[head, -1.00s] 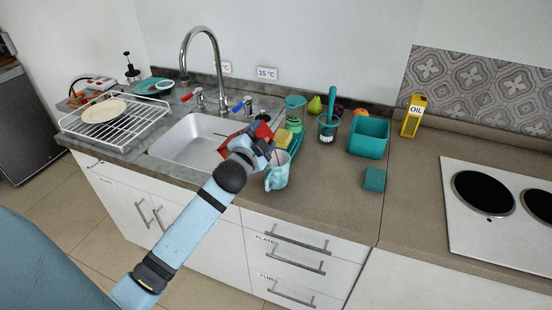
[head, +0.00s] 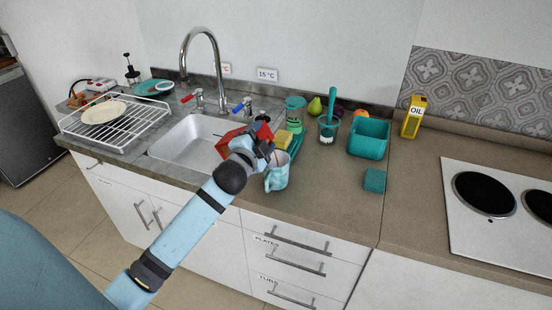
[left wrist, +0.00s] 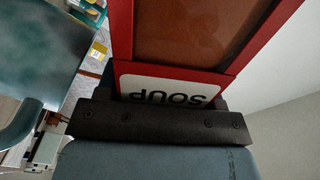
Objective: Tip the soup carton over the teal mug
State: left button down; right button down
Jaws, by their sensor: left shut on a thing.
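The red soup carton (head: 229,139) is held above the counter between the sink and the teal mug, partly hidden behind my left gripper. My left gripper (head: 262,138) is shut on it. In the left wrist view the carton (left wrist: 195,35) fills the top middle, with its SOUP label upside down. The light teal mug (head: 277,179) stands upright on the counter, just below and right of the gripper in the head view. There is some red inside its rim, but I cannot tell what it is. My right gripper is not in view.
A yellow sponge (head: 283,138), a green-lidded jar (head: 295,112) and a glass with a teal brush (head: 328,128) stand close behind the mug. A teal bin (head: 369,138) and a teal block (head: 374,181) are further right. The sink (head: 185,143) lies left.

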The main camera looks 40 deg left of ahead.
pick_arm(q)
jog(key=shift+r+m+b, duration=0.15)
jog(key=shift+m+b, duration=0.15)
jog(key=shift+m, duration=0.9)
dwell(1.0)
jog(key=shift+w+d+m+p, duration=0.15)
jog(key=shift+d+m+p, duration=0.5)
jog(key=shift+m, duration=0.05)
dwell(1.1)
